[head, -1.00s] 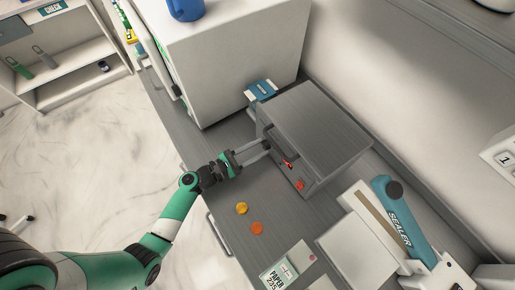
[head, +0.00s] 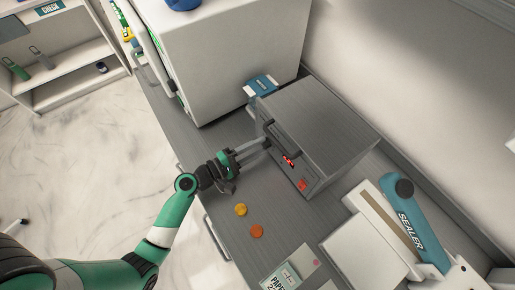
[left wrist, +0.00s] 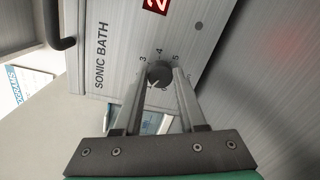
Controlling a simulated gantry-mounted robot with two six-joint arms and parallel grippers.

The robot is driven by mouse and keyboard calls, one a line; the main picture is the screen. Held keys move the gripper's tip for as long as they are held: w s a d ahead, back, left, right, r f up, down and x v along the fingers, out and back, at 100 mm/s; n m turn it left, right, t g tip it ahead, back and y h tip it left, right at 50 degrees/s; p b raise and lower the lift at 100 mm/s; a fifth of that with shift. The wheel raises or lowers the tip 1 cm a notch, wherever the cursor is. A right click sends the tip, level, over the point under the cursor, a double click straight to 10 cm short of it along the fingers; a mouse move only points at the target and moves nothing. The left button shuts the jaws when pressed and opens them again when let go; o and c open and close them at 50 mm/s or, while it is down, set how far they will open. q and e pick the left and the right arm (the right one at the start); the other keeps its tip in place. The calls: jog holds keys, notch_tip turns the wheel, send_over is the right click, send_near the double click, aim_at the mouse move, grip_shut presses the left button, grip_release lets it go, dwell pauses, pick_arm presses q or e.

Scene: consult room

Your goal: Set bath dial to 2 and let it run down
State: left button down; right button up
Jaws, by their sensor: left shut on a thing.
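The sonic bath (head: 325,120) is a grey metal box on the counter, with a lid handle and a lit red display (head: 289,161) on its front. In the left wrist view its dark round dial (left wrist: 159,74) has the numbers 3, 4 and 5 visible around it. A pale pointer mark on the dial faces the lower left. The red display (left wrist: 155,5) shows a 2, partly cut off by the frame edge. My left gripper (head: 265,144) is shut on the dial, one finger on each side. My right gripper is not in view.
A yellow disc (head: 240,209) and an orange disc (head: 256,230) lie on the counter. A blue sealer (head: 405,220) stands to the right. A large white cabinet (head: 225,65) stands behind my gripper.

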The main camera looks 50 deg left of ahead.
pick_arm(q)
jog(key=m+b, duration=0.2)
jog(key=m, duration=0.2)
jog(key=shift+f, duration=0.2)
jog(key=shift+m+y+b, duration=0.3)
jog(key=shift+m+b, duration=0.4)
jog(key=shift+m, duration=0.9)
jog(key=shift+r, duration=0.1)
jog(key=shift+c, duration=2.4)
grip_release()
jog(key=shift+s, duration=0.1)
